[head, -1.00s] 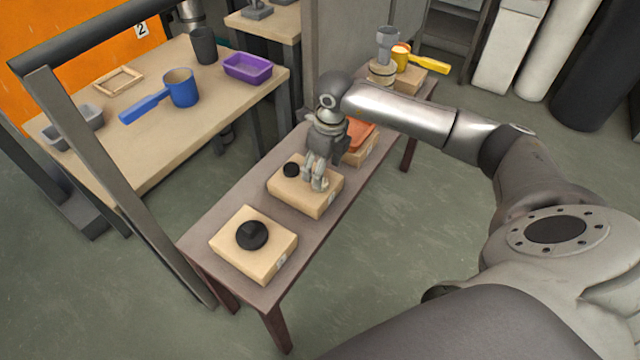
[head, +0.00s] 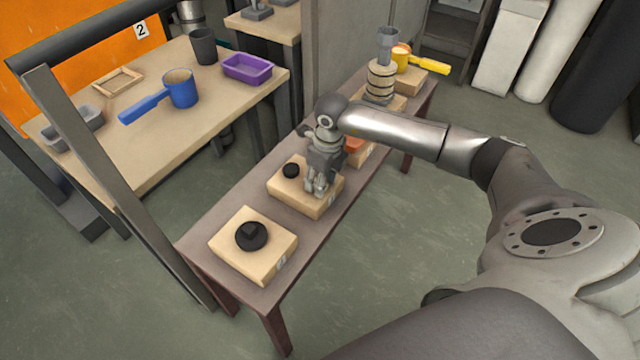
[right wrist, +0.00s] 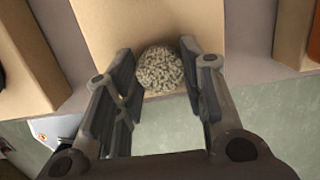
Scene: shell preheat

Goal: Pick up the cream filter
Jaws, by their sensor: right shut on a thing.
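The cream filter (right wrist: 160,69) is a round, speckled, pale piece at the edge of a cardboard-coloured block (right wrist: 145,18) in the right wrist view. My right gripper (head: 316,189) points down over the front right part of the middle block (head: 292,198) in the head view. In the right wrist view its two fingers (right wrist: 157,72) stand on either side of the filter and are shut on it. My left gripper is out of view.
A small black knob (head: 291,170) sits on the same block, left of the gripper. A nearer block (head: 262,265) carries a black disc (head: 251,236). An orange piece (head: 354,145) and stacked rings (head: 381,82) stand farther along the narrow bench (head: 215,217).

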